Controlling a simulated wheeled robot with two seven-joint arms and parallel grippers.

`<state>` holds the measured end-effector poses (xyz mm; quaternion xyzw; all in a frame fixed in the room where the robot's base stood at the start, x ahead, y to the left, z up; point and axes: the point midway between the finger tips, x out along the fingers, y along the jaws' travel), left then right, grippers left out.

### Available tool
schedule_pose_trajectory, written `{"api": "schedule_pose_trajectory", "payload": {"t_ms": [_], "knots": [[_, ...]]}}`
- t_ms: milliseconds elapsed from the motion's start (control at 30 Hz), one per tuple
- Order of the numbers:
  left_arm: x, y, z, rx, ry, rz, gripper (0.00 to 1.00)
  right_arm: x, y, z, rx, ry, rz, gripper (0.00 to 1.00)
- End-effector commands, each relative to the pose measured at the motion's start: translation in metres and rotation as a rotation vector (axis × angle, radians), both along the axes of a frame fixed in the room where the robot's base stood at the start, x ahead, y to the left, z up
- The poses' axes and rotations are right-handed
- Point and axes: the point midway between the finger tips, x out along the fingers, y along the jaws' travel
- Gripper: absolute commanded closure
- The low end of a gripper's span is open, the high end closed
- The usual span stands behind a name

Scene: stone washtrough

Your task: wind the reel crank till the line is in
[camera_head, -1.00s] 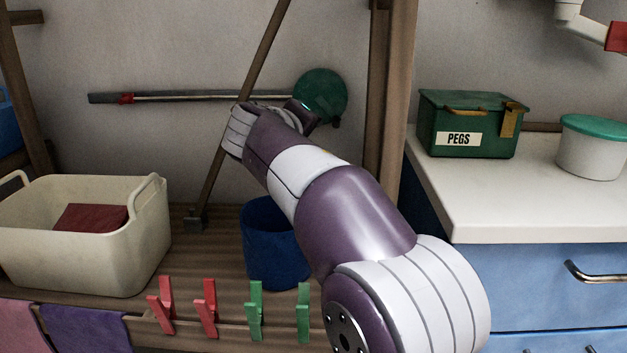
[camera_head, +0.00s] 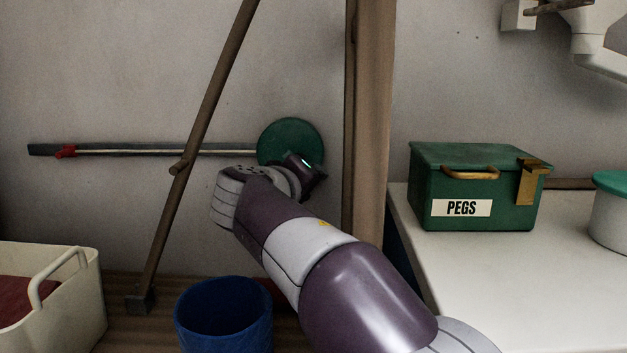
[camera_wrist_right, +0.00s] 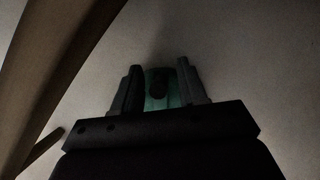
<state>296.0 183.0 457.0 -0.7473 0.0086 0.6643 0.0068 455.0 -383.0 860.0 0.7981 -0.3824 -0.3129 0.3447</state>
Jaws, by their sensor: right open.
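The reel is a round dark green disc (camera_head: 285,135) on the back wall, in the upper middle of the head view. A pale straight strip (camera_head: 160,152), which may be the line, runs left from it, with a red piece (camera_head: 66,151) near its far end. My right gripper (camera_wrist_right: 158,70) is open in the right wrist view. A dark knob (camera_wrist_right: 158,88), likely the crank handle, shows between its fingers against the green reel; I cannot tell if they touch. In the head view my gripper hides the reel's lower right. My left gripper is not in view.
A wooden post (camera_head: 370,120) stands just right of the reel, and a slanted pole (camera_head: 200,130) to its left. A blue bucket (camera_head: 222,325) and cream basket (camera_head: 80,310) are below. A green PEGS box (camera_head: 470,190) sits on the white counter (camera_head: 480,270).

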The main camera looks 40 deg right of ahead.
Motion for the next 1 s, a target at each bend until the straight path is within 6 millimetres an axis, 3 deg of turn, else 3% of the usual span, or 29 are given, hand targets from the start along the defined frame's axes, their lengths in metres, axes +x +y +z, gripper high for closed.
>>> {"api": "schedule_pose_trajectory", "payload": {"t_ms": [100, 133, 233, 267, 1000], "knots": [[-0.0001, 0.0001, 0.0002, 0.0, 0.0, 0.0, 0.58, 0.0001, 0.0, 0.0003, 0.0, 0.0, 0.0, 0.58], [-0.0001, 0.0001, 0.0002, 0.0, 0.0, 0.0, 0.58, 0.0, -0.0001, 0.0002, 0.0, 0.0, 0.0, 0.65], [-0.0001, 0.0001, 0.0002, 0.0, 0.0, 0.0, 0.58, 0.0001, -0.0001, 0.0002, 0.0, 0.0, 0.0, 0.97], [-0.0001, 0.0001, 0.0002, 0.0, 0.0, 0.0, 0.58, 0.0, -0.0001, 0.0002, 0.0, 0.0, 0.0, 1.0], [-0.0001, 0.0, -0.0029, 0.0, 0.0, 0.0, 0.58, 0.0014, 0.0011, -0.0025, 0.024, -0.018, 0.002, 1.0]]}}
